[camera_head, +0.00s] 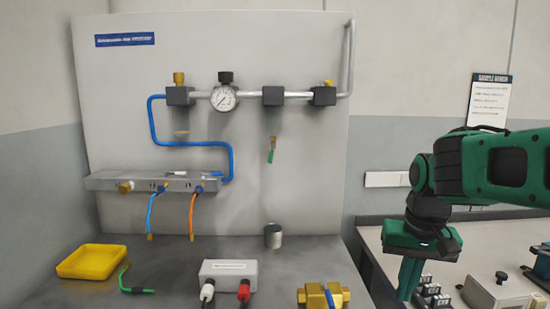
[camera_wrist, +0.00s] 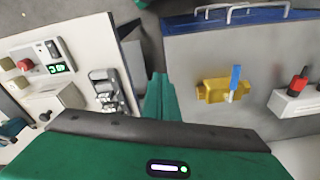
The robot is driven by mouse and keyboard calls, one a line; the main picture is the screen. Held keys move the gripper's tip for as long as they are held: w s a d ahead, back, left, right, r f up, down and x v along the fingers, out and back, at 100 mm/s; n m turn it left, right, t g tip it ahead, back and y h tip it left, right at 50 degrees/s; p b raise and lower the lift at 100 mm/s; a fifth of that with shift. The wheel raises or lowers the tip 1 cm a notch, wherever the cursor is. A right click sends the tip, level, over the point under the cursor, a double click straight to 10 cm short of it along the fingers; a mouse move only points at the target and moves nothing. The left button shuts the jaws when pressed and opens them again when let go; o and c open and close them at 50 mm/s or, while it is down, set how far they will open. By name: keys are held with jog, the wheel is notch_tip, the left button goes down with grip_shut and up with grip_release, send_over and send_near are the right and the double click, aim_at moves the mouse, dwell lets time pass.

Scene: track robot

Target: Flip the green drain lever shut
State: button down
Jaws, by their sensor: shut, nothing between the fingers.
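The green drain lever (camera_head: 271,155) hangs below a brass stub under the pipe run on the upright panel in the head view. It points mostly down, slightly tilted. My gripper (camera_head: 406,292) is at the lower right, pointing down beside the right-hand bench, well apart from the lever. Its green fingers are shut and empty; they also show in the wrist view (camera_wrist: 160,82). The lever is not visible in the wrist view.
A brass valve with a blue handle (camera_head: 313,297), a grey box with plugs (camera_head: 228,270), a metal cup (camera_head: 273,236) and a yellow tray (camera_head: 92,262) stand on the bench. Blue tubing (camera_head: 190,143) and a gauge (camera_head: 224,98) are on the panel. Space before the lever looks clear.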

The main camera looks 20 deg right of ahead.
aim_at(272, 153)
jog(key=w+a+r+m+t, duration=0.1)
jog(key=w+a+r+t, duration=0.2)
jog(key=w+r, duration=1.1)
jog(key=w+a+r+m+t, duration=0.1)
jog(key=w+a+r+t, duration=0.2)
jog(key=w+a+r, duration=0.5)
jog(key=w+r, duration=0.6)
jog(key=shift+w+a, duration=0.15)
jog(key=shift+a, duration=0.25)
jog(key=shift+f, duration=0.1)
jog(key=w+a+f, duration=0.2)
jog(key=w+f, duration=0.5)
jog(key=w, duration=0.2)
jog(key=shift+a+f, duration=0.15)
